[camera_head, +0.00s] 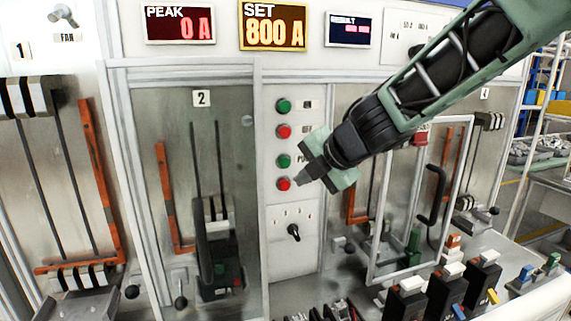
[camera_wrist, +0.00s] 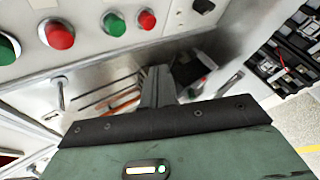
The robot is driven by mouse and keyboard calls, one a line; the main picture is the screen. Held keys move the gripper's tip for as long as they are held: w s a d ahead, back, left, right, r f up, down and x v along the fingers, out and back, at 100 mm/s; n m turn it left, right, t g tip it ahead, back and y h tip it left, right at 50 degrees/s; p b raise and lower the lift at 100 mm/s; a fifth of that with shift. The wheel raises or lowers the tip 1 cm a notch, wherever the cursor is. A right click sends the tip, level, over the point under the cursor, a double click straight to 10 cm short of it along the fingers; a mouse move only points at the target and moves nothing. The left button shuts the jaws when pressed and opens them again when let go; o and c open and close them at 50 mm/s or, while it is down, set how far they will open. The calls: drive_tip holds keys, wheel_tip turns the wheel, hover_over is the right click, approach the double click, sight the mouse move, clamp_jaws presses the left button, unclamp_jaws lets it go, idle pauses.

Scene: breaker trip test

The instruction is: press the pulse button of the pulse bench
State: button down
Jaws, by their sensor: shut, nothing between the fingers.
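A column of green and red buttons stands on the grey panel between bays 2 and 3. The third one down is a green button (camera_head: 283,161), with a label starting "PU" partly covered by my gripper. Below it is a red button (camera_head: 284,184). My gripper (camera_head: 301,181) is shut and empty, its tip just right of that lowest red button; I cannot tell whether it touches the panel. In the wrist view, the shut fingers (camera_wrist: 157,82) point toward the lower panel, with green and red buttons in a row at upper left.
A rotary knob (camera_head: 293,232) sits below the buttons. Displays above read PEAK 0 A (camera_head: 180,23) and SET 800 A (camera_head: 273,26). A breaker (camera_head: 218,248) stands in bay 2. A clear framed door (camera_head: 415,200) stands open to the right, with several small breakers on the bench.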

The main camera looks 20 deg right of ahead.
drive_tip(key=w+p, duration=0.1)
drive_tip(key=w, duration=0.6)
drive_tip(key=shift+w, duration=0.15)
idle(1.9)
drive_tip(key=shift+w+p, duration=0.3)
drive_tip(key=shift+p, duration=0.05)
drive_tip(key=shift+w, duration=0.5)
idle(0.7)
drive_tip(key=shift+s, duration=0.9)
drive_tip(key=shift+s+b, duration=0.4)
drive_tip(key=shift+s, duration=2.15)
